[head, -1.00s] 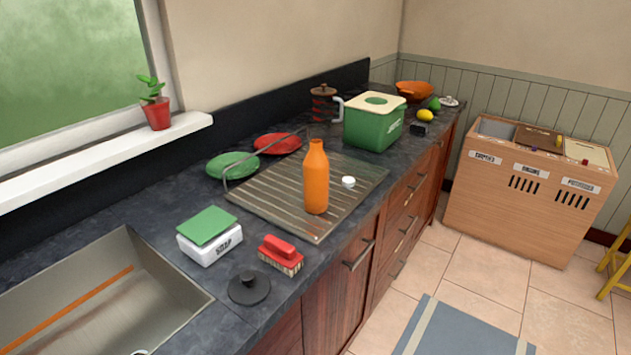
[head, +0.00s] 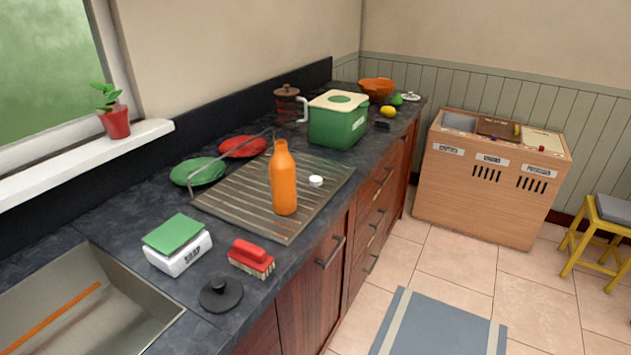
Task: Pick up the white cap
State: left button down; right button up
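The small white cap (head: 316,181) lies on the ribbed drainboard (head: 236,208), just right of an upright orange bottle (head: 284,180). It is in plain view with nothing on it. Neither of my grippers shows in the head view.
Left of the bottle are a green plate, a red plate and a wire rack. Nearer are a soap box (head: 178,246), a red brush (head: 251,258), a black lid (head: 221,294) and the sink (head: 90,310). A green container (head: 338,120) stands behind. The floor on the right is open before a wooden bin unit (head: 490,175).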

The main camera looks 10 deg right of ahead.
aim_at(316, 180)
jog(key=i+l+u, duration=0.2)
jog(key=u, duration=0.15)
jog(key=i+l+u, duration=0.1)
jog(key=l+u, duration=0.25)
jog(key=l, duration=0.15)
jog(key=i+l+u, duration=0.1)
jog(key=l+u, duration=0.25)
